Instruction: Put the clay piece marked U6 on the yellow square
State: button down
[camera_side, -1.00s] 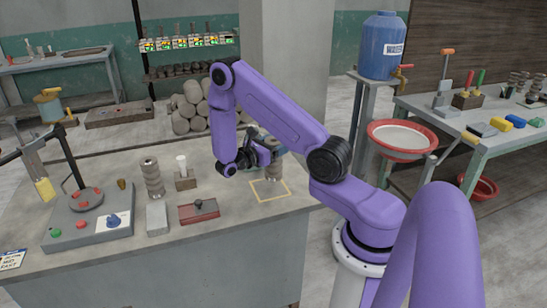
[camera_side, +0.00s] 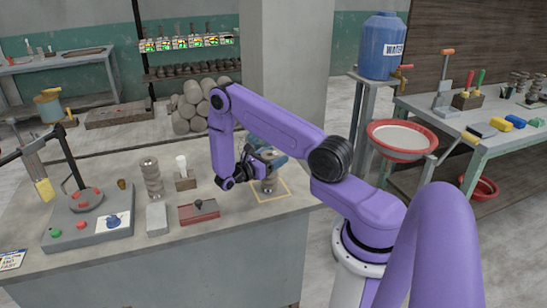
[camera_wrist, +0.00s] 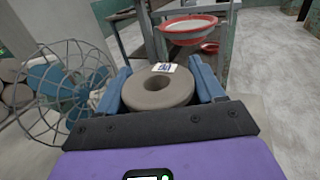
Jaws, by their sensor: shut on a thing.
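A grey clay piece (camera_side: 268,186) is between my gripper's fingers. In the wrist view its round top with a centre hole (camera_wrist: 157,88) shows, with a white tag whose dark marking is too small to read surely. My gripper (camera_side: 264,172) is shut on the piece, a blue fingertip on each side (camera_wrist: 160,88). In the side view the piece is inside the yellow square outline (camera_side: 288,188), its lower end at or very near the bench top; I cannot tell if it touches. Its upper part is partly hidden by my gripper.
A blue fan with a wire cage (camera_wrist: 65,85) stands close to my gripper. Another grey ribbed clay piece (camera_side: 152,178), a grey block (camera_side: 157,218), a red-and-grey box (camera_side: 199,211) and a control panel (camera_side: 88,222) are further left on the bench.

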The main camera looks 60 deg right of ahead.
jog(key=shift+f, duration=0.1)
jog(key=shift+c, duration=0.7)
grip_release()
